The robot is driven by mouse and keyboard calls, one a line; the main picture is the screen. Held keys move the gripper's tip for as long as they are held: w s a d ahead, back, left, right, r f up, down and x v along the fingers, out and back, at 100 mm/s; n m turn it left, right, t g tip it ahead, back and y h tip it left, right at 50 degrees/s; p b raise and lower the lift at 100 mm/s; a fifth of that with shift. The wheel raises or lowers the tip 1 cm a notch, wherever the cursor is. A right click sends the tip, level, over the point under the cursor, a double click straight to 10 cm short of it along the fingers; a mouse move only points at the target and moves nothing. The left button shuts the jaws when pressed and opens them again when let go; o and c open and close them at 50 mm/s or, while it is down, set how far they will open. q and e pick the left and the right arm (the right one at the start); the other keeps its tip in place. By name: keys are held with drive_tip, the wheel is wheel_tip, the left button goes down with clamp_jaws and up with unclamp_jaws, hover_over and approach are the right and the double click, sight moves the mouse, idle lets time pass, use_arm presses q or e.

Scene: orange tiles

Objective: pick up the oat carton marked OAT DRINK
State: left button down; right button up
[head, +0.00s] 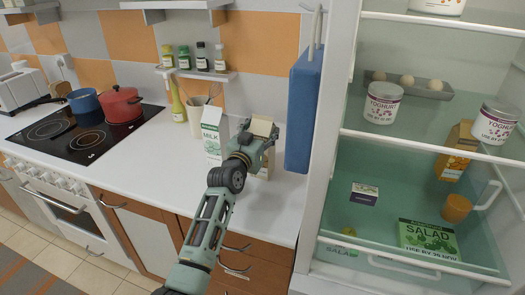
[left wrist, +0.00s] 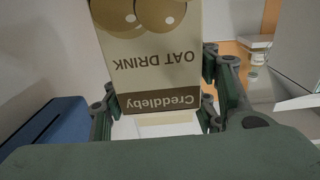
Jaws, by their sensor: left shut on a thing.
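The oat carton (left wrist: 153,65) fills the middle of the left wrist view. It is beige with a brown band, and its words OAT DRINK and Creddleby appear upside down. In the head view its top (head: 262,127) shows behind my left gripper (head: 257,146), near the back of the white counter. My left gripper's fingers lie on both sides of the carton in the left wrist view (left wrist: 160,100), shut on it. Most of the carton is hidden by the gripper in the head view. I cannot tell whether its base touches the counter. My right gripper is not in view.
A milk carton (head: 213,135) stands just left of the oat carton. A blue board (head: 303,108) hangs close on the right, beside the open fridge (head: 345,180). A utensil cup (head: 195,115) and oil bottle (head: 178,103) stand behind left. The counter's front (head: 160,160) is clear.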

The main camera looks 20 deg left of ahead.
use_arm(q)
drive_tip(key=shift+w+r, duration=0.1)
drive_tip(key=shift+r, duration=0.15)
drive_tip(key=shift+r, duration=0.1)
